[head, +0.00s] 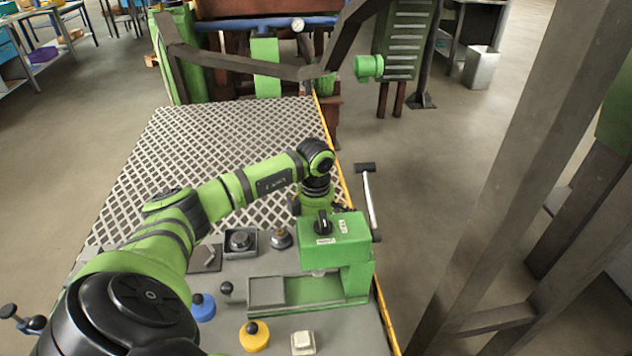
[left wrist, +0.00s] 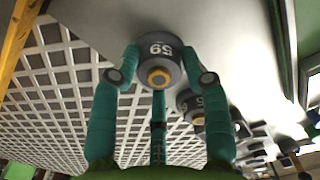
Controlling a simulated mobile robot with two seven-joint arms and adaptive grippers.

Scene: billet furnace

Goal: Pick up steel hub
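The steel hub (left wrist: 160,56) is a grey cylinder marked 59 with an orange ring around its centre, seen in the left wrist view. The teal fingers of my left gripper (left wrist: 160,72) reach it from both sides and appear to touch it, with a third finger below its middle. In the head view my left gripper (head: 297,206) is beyond the green press, which hides its fingertips and the hub. I cannot tell whether the hub is clear of the surface. My right gripper is in neither view.
The green press (head: 335,240) stands close in front of my left gripper. Another hub (head: 281,239) and a hub in a dark tray (head: 240,240) are to the left. Blue (head: 203,307) and yellow (head: 254,336) knobs stand nearer. The mesh tabletop (head: 200,150) behind is clear.

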